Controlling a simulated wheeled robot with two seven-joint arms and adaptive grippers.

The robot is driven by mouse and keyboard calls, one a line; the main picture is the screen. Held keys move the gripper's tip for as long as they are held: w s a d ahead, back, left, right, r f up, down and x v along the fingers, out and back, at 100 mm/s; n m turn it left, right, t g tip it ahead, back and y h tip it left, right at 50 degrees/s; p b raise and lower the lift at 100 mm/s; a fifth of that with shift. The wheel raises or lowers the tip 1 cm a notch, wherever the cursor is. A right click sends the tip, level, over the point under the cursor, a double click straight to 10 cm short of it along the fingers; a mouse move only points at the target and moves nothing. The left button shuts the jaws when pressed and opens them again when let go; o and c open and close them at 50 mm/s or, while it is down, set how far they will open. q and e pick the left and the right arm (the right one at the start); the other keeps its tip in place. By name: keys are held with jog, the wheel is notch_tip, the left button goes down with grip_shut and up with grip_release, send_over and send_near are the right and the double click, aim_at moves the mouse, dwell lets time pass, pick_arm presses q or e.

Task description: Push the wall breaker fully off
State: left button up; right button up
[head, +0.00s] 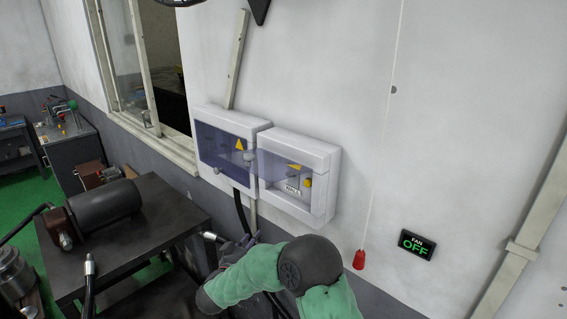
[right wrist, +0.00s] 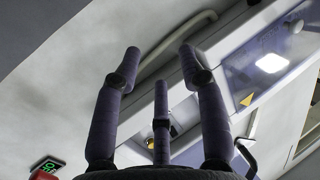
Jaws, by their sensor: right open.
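The wall breaker box (head: 328,178) is the right one of two white boxes on the wall, with a label reading WALL (head: 293,188) and a yellow warning triangle. A small yellow part (head: 307,183) shows inside it; whether it is the breaker lever I cannot tell. My right gripper (head: 228,248) is below the boxes in the head view, dark and partly hidden by my green-sleeved arm. In the right wrist view its fingers (right wrist: 160,62) are spread and empty, with a box and its yellow triangle (right wrist: 247,100) beyond to the right. My left gripper is not in view.
A second box (head: 218,150) with a dark see-through cover adjoins on the left. A FAN OFF sign (head: 417,245) and a red pull handle (head: 359,260) are to the right. A dark bench (head: 150,215) with a motor (head: 105,207) stands at the left. Hoses hang below the boxes.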

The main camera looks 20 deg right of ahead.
jog(key=s+r+m+g+h+p, duration=0.2)
jog(key=s+r+m+g+p, duration=0.15)
jog(key=r, duration=0.75)
jog(key=s+r+m+g+h+p, duration=0.25)
jog(key=r+p, duration=0.25)
jog(key=r, duration=0.6)
jog(key=w+d+n+p, duration=0.1)
jog(key=w+d, duration=0.3)
jog(key=d, duration=0.6)
jog(key=shift+w+f+t+p, duration=0.15)
jog(key=shift+w+t+p, duration=0.2)
jog(key=shift+p, duration=0.25)
